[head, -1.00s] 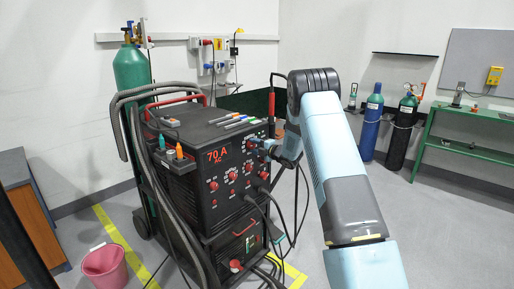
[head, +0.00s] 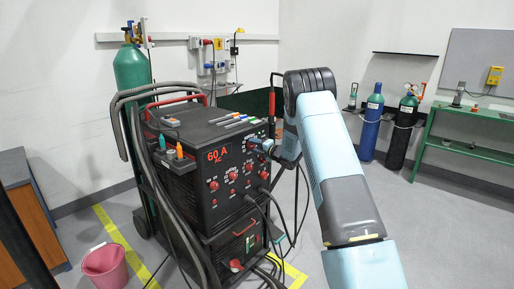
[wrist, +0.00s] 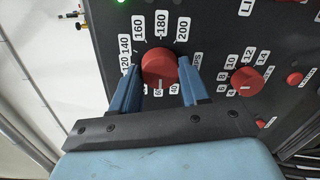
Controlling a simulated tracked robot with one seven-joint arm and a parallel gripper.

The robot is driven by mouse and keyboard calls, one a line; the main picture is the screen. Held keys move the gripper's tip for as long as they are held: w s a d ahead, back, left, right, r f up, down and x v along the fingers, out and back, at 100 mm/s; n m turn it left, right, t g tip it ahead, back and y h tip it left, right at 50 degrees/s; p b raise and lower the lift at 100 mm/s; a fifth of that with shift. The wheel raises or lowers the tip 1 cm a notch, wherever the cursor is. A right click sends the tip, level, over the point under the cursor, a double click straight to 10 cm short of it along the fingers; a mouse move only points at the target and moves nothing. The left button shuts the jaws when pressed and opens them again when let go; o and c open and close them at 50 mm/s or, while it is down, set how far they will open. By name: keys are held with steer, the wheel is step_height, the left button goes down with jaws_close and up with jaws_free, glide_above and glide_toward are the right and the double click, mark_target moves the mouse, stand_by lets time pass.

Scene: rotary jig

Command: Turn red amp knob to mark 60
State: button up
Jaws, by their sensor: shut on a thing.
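The red amp knob (wrist: 158,62) sits on the dark front panel of the welding machine (head: 205,200), ringed by white number labels. Its white pointer line points down at the 60 label (wrist: 159,91) in the wrist view. My gripper (wrist: 160,75) is shut on the knob, with one blue finger on each side of it. In the head view my gripper (head: 262,146) reaches the panel's upper right, and the knob is mostly hidden there. The machine's red display (head: 218,155) reads 60 A.
A smaller red knob (wrist: 246,81) and a red button (wrist: 295,79) lie right of the amp knob. Cables hang in front of the panel. A pink bucket (head: 104,264) stands on the floor at left. Floor right of the machine is clear.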

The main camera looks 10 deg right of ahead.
steer(key=o, duration=0.8)
steer(key=shift+f, duration=0.35)
steer(key=shift+o, duration=1.3)
steer(key=shift+r, duration=0.1)
steer(key=shift+r, duration=0.1)
steer(key=v, duration=1.3)
steer(key=shift+s+d, duration=0.2)
steer(key=shift+s, duration=0.15)
